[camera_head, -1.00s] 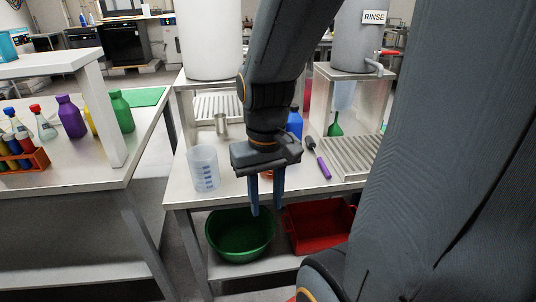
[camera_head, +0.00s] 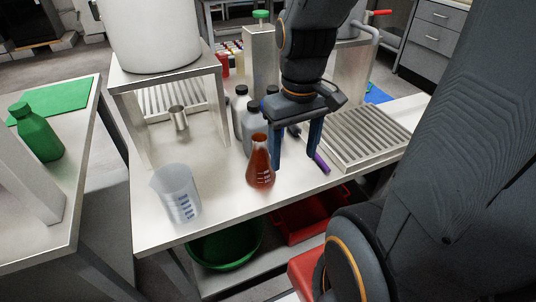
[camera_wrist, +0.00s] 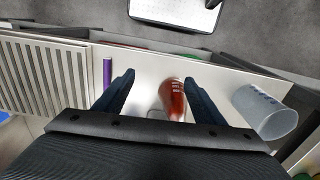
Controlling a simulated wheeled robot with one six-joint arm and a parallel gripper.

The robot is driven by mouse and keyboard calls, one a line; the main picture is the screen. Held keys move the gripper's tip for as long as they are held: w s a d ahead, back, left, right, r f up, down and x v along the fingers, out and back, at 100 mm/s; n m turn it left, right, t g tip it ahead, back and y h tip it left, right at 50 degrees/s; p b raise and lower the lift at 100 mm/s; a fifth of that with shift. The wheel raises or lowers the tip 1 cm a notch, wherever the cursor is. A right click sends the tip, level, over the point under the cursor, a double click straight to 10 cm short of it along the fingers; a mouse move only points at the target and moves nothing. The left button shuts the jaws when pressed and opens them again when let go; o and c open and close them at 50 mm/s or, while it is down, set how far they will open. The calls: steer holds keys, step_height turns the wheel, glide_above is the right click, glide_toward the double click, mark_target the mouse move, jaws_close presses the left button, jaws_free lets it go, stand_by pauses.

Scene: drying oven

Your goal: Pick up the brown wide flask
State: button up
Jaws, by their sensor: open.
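A conical flask with red-brown contents and white markings (camera_head: 260,170) stands upright on the pale bench near its front edge; it is the only brown wide flask I can make out. My gripper (camera_head: 292,166) is open and empty, fingers pointing down, just right of the flask in the head view. In the wrist view the flask (camera_wrist: 174,103) appears between the two open fingers of my gripper (camera_wrist: 159,80), nearer the right-hand finger. I cannot tell whether any finger touches it.
A clear beaker (camera_head: 177,194) stands left of the flask. Grey bottles (camera_head: 253,128) stand close behind it. A purple-handled tool (camera_head: 320,161) and a slatted rack (camera_head: 366,138) lie to the right. A green basin (camera_head: 224,249) and a red bin (camera_head: 310,215) sit below the bench.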

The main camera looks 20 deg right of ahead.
mark_target(260, 150)
steer(key=w+a+r+n+p, duration=0.1)
steer(key=w+n+p, duration=0.1)
steer(key=n, duration=0.5)
steer(key=w+a+r+n+p, duration=0.1)
steer(key=w+n+p, duration=0.1)
steer(key=n+p, duration=0.2)
steer(key=w+a+r+n+p, duration=0.1)
steer(key=w+a+n+p, duration=0.1)
steer(key=n, duration=0.7)
steer(key=shift+w+a+r+n+p, duration=0.1)
steer(key=shift+w+r+n+p, duration=0.25)
steer(key=shift+p, duration=0.25)
steer(key=shift+w+a+f+n+p, duration=0.3)
steer(key=shift+f+n, duration=0.5)
steer(key=shift+f, duration=0.6)
steer(key=shift+w+d+f+n+p, duration=0.1)
steer(key=shift+f+n+p, duration=0.3)
steer(key=shift+f+n, duration=0.7)
steer(key=shift+w+a+f+n+p, duration=0.2)
steer(key=shift+f+n+p, duration=0.25)
steer(key=shift+f, duration=1.2)
steer(key=c, duration=1.5)
steer(key=shift+c, duration=0.2)
